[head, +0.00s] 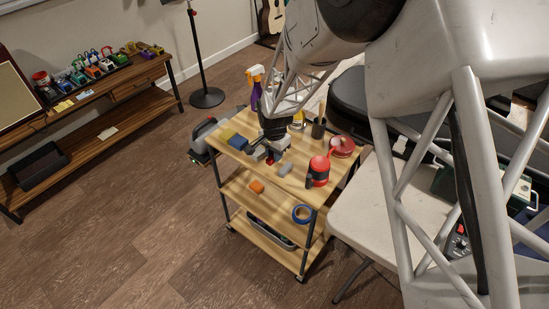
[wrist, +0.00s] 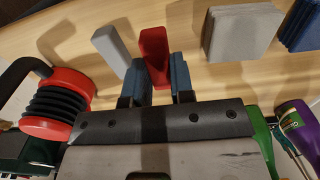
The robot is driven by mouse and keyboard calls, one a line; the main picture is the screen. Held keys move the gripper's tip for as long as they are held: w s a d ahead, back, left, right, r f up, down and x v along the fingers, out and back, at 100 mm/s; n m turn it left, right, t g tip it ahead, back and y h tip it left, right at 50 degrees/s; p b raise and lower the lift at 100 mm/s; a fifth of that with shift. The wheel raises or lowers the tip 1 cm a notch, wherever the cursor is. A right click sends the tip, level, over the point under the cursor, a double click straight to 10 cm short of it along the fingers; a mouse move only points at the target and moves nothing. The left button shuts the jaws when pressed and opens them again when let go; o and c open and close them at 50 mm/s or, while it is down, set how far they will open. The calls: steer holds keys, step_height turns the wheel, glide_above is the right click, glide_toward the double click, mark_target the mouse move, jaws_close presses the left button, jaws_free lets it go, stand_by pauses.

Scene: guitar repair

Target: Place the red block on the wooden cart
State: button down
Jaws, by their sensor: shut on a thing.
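The wooden cart (head: 301,151) stands in the middle of the head view, with light wood shelves on a dark frame. My gripper (head: 268,154) is over its top shelf and points down. The red block (head: 269,161) shows just below the fingertips. In the wrist view, my gripper (wrist: 155,82) is shut on the red block (wrist: 154,52), which stands out between the two fingers. The block is at or just above the wood; I cannot tell whether it touches. The fingers hide its rear part.
Close by on the top shelf are a grey block (wrist: 111,48), grey pads (wrist: 243,32) and a red-and-black cylinder (head: 319,172).

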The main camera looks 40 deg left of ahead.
steer(key=shift+f, duration=1.15)
steer(key=shift+f, duration=0.1)
steer(key=c, duration=1)
jaws_free()
step_height(320, 180, up, 12)
steer(key=shift+r, duration=0.15)
